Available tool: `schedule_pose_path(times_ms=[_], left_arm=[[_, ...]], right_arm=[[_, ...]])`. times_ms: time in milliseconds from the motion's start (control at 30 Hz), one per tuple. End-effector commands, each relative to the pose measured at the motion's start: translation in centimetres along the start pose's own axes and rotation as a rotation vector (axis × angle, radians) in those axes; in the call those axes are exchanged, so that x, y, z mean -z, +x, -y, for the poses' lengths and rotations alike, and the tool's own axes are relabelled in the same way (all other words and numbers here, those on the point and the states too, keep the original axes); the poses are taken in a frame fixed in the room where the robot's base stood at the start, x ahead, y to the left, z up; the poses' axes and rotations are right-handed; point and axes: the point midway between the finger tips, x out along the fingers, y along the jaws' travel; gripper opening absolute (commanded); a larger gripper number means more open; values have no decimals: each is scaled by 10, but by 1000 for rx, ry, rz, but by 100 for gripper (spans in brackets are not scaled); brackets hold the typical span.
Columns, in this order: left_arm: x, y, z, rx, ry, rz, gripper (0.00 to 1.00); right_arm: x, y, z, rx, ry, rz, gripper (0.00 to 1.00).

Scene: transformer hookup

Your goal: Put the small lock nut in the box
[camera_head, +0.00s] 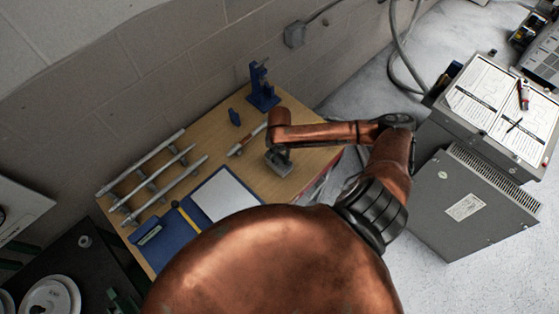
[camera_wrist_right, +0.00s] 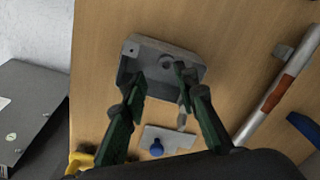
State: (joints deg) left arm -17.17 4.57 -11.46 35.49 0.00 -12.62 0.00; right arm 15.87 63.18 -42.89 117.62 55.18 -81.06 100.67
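A grey metal open box (camera_wrist_right: 128,68) lies on the wooden table in the right wrist view. A small dark round shape (camera_wrist_right: 167,63) shows at the box; I cannot tell whether it is the lock nut or a hole. My right gripper (camera_wrist_right: 163,80) has its two green fingers apart, with the tips over the near side of the box. Nothing is clearly held between them. In the head view, the right arm reaches over the table and its gripper (camera_head: 278,152) is at the grey box (camera_head: 281,168). My left gripper is not in view. No lock nut can be made out for certain.
On the table (camera_head: 305,160) are a blue stand (camera_head: 262,95), long rods on a rack (camera_head: 150,178) and a blue clipboard. Grey cabinets (camera_head: 455,200) stand right.

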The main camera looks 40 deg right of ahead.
Motion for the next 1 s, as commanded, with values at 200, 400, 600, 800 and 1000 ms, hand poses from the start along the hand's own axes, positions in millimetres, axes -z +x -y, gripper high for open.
schedule_pose_path(times_ms=[200,400,600,800,1000], left_arm=[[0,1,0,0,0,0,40],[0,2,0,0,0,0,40],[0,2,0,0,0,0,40],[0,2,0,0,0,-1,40],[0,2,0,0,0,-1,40]], right_arm=[[1,-50,1,3,-2,-4,27],[0,-88,0,1,0,-2,27],[0,-108,0,0,0,-1,27],[0,-111,0,0,1,1,27],[0,-111,0,0,0,1,27]])
